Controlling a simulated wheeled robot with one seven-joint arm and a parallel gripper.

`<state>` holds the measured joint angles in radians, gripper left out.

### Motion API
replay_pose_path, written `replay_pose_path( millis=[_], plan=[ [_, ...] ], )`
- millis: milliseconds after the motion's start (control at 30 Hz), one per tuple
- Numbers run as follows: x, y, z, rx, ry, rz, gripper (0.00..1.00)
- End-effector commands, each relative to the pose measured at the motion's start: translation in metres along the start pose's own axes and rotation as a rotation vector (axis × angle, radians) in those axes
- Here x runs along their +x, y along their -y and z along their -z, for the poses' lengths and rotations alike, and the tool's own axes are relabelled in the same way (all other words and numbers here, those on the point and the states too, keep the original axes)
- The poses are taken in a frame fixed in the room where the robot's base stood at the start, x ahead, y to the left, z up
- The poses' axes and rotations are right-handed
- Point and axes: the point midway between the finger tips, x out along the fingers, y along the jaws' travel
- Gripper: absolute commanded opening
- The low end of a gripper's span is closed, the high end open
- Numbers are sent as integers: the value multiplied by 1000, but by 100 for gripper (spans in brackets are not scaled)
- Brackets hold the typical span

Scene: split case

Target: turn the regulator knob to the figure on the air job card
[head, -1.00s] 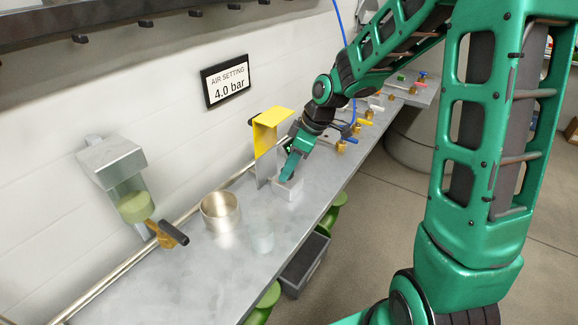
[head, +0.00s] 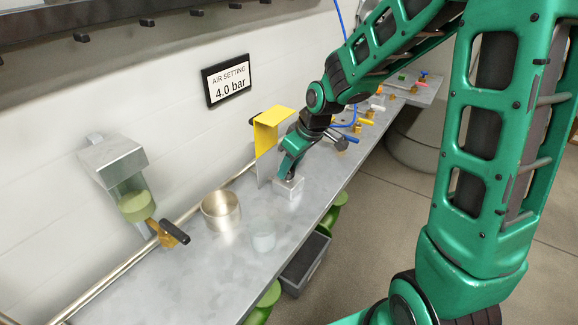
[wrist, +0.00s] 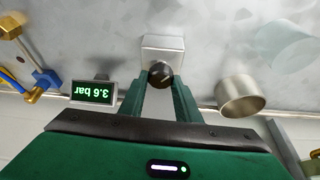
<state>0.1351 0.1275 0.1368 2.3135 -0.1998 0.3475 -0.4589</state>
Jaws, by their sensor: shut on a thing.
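The air job card (head: 228,81) on the wall reads "AIR SETTING 4.0 bar". My gripper (wrist: 161,84) is shut on the dark round regulator knob (wrist: 160,71), which has a pale mark on its face. The knob sits on a light metal block (wrist: 162,45); the block (head: 288,187) also shows on the bench in the head view, where my gripper (head: 287,174) hides the knob. A small display (wrist: 93,92) beside the gripper reads 3.6 bar, upside down in the wrist view.
A yellow-topped guard (head: 270,119) stands close behind my gripper. A brass-coloured cup (head: 220,210), a clear glass (head: 263,237) and a dispenser with a black handle (head: 172,232) are to the left. Valves with coloured handles (head: 357,127) line the far bench. The near bench is mostly clear.

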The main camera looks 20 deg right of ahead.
Motion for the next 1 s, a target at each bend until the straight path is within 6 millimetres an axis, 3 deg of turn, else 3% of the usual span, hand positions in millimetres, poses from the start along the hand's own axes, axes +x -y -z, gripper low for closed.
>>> replay_pose_path(
  millis=[167,200,267,667,1000],
  plan=[
    [-1,-4,2,3,-5,-8,7],
    [-1,-4,2,3,-6,-8,37],
    [-1,-4,2,2,-5,-7,48],
    [-7,-2,1,-1,-3,-4,48],
    [-62,-3,2,0,-6,-6,48]
  ],
)
